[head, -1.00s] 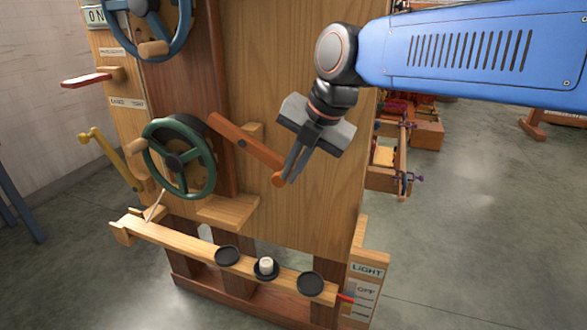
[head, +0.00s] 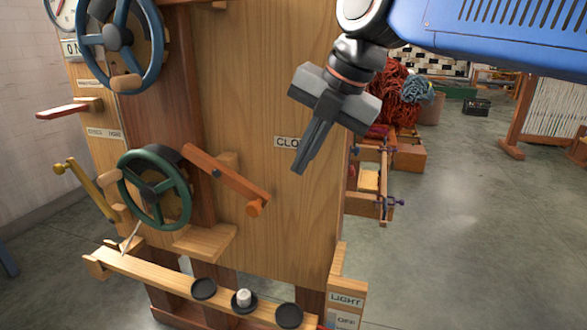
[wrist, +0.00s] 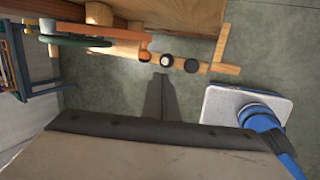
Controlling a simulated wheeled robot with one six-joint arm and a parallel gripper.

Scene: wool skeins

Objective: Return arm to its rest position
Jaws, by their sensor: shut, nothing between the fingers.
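My gripper (head: 302,165) is shut and empty. In the head view it hangs from the blue arm, tilted down and to the left, in front of the wooden panel and just right of the orange-brown lever (head: 226,177). A gap shows between the fingertips and the lever's round orange knob. In the wrist view my gripper (wrist: 161,82) points toward the lower wooden beam (wrist: 125,50), with the lever (wrist: 145,46) beyond it. A label reading "CLO", partly hidden by my gripper, shows on the panel.
A green handwheel (head: 157,189), a blue handwheel (head: 118,38), a red-tipped lever (head: 68,109) and a yellow lever (head: 83,190) stick out at the left. Black discs (head: 204,288) sit on the lower beam. Wooden drawers (head: 372,180) and red wool (head: 396,98) are behind; open floor lies right.

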